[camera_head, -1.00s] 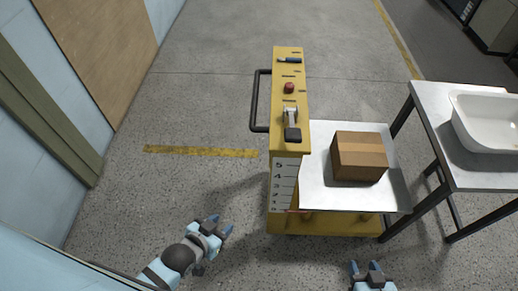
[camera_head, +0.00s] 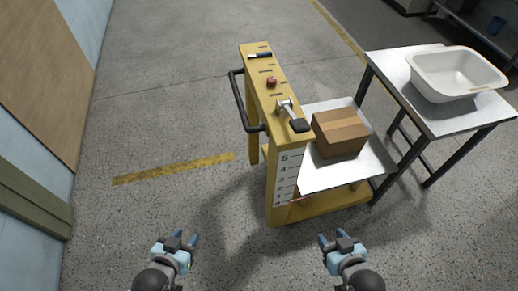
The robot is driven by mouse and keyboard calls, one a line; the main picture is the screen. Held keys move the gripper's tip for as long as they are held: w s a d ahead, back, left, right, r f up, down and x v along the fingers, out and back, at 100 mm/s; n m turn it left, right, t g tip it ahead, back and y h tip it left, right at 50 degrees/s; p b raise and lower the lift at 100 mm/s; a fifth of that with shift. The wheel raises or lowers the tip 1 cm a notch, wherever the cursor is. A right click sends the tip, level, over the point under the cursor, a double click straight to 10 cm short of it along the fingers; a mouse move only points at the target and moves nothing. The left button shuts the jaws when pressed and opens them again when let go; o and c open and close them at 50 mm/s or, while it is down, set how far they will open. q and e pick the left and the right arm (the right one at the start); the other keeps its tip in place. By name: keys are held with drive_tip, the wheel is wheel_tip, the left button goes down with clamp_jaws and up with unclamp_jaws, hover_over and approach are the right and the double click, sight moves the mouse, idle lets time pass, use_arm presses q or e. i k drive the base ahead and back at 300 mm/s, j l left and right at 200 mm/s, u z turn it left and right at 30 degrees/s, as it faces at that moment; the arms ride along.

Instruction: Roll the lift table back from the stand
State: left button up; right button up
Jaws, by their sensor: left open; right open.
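The yellow lift table (camera_head: 271,92) stands in the middle of the head view, with a dark push handle (camera_head: 239,103) on its left side. Its metal platform (camera_head: 335,181) carries a cardboard box (camera_head: 340,133). The stand (camera_head: 433,117) is at the right, close beside the platform, and holds a white tub shell (camera_head: 455,72). My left gripper (camera_head: 182,238) is open and empty, low and left of the lift table. My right gripper (camera_head: 337,239) is open and empty, in front of the lift table's near end.
The lift table's top has a red button (camera_head: 271,82) and a lever (camera_head: 292,112). A yellow floor line (camera_head: 173,168) lies left of it. Grey floor is clear to the left and behind. A wall with a wooden panel (camera_head: 35,75) bounds the left.

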sight(284, 154)
drive_tip(key=i+l, duration=0.1)
drive_tip(key=l, duration=0.25)
drive_tip(key=i+l+u, duration=0.25)
drive_tip(key=l, duration=0.2)
drive_tip(key=l+u, duration=0.25)
drive_tip(key=l, duration=0.2)
